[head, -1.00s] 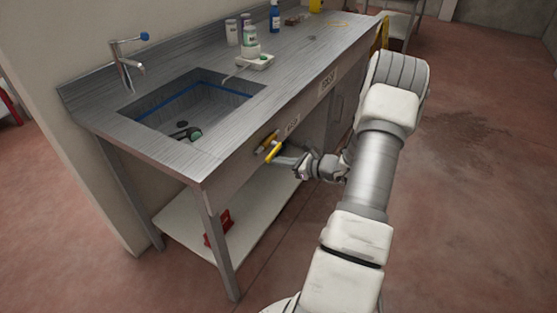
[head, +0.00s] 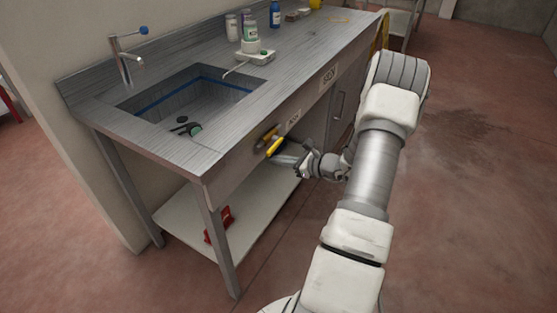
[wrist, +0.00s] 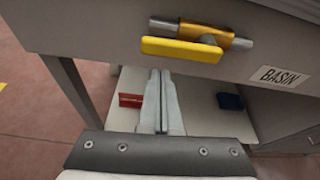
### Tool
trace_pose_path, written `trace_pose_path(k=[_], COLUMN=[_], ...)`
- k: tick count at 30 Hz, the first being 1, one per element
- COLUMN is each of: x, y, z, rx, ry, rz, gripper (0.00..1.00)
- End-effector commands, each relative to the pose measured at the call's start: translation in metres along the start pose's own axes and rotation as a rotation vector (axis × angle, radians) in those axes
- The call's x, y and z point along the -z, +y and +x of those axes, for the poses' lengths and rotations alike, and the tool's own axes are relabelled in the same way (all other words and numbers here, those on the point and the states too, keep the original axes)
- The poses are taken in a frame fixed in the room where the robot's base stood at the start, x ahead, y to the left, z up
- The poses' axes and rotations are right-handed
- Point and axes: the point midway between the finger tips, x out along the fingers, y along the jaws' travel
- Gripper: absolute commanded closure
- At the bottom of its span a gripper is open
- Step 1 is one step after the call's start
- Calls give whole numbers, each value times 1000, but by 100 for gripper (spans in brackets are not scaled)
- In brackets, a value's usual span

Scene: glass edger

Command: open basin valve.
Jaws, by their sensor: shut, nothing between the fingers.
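The basin valve is on the front panel of the sink bench. Its yellow lever (wrist: 182,49) lies along the short pipe and brass body (wrist: 212,36) in the wrist view, beside a label reading BASIN (wrist: 284,78). The lever also shows in the head view (head: 274,146). My gripper (wrist: 160,72) is shut and empty, its fingers together. Its tips are just below the lever in the wrist view and appear apart from it. In the head view my gripper (head: 275,160) is in front of the panel, close under the lever.
The sink basin (head: 190,105) and faucet (head: 124,60) are above and behind the valve. The lower shelf (wrist: 199,112) carries a red item (wrist: 131,100) and a dark blue item (wrist: 231,102). Bottles (head: 250,38) stand on the bench top.

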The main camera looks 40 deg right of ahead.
Motion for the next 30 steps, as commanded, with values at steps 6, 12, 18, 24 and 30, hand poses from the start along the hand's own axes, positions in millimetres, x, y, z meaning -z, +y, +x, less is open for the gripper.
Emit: trace_pose_path(k=[6, 12, 18, 24, 30], x=[17, 18, 19, 19, 19], y=[-3, -3, -3, -3, -2], z=[-20, -63, -88, -95, -94], rx=[2, 1, -3, -3, -3], ry=[2, 1, 1, 0, 0], rz=[0, 0, 1, 1, 1], gripper=[100, 100, 100, 100, 100])
